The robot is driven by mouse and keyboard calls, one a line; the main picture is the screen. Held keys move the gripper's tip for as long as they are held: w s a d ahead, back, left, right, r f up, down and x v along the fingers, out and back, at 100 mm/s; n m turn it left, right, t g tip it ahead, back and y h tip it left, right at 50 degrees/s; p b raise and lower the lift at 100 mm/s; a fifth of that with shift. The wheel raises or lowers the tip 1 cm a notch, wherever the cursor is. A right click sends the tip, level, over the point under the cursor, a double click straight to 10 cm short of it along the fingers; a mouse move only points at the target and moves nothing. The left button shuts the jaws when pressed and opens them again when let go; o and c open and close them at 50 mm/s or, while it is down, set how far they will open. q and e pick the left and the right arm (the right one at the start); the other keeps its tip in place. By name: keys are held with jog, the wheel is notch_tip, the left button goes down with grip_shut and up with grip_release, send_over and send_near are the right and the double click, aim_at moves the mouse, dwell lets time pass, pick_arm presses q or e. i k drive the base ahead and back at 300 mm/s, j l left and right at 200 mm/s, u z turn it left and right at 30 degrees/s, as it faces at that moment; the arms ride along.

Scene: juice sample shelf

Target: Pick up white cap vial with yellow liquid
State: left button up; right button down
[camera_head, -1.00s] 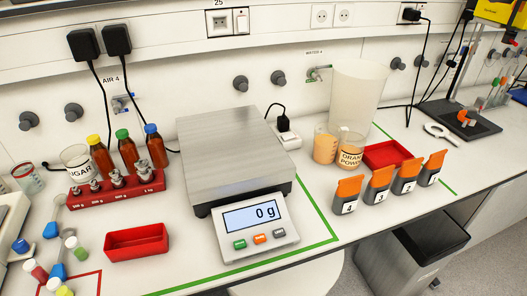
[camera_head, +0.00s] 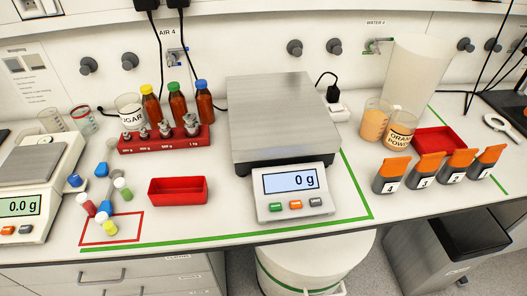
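A small vial with a pale, whitish cap and a yellow body (camera_head: 109,228) lies on the bench at the left, within the red outlined rectangle (camera_head: 140,228). Similar small vials are close by: a red one (camera_head: 89,208) to its upper left and a green one (camera_head: 126,193) to its upper right. A small blue piece (camera_head: 75,181) lies further left, by the small balance. Neither of my grippers is in view.
The small balance (camera_head: 62,160) stands left of the vials. A red tray (camera_head: 178,191) and a red weight rack (camera_head: 165,143) are to their right. Blue-ended tools (camera_head: 105,206) lie among the vials. A large scale (camera_head: 283,125) fills the middle. Bare bench lies in front.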

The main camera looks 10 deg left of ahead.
aim_at(104, 222)
jog(key=k+u, duration=0.15)
jog(key=u, duration=1.45)
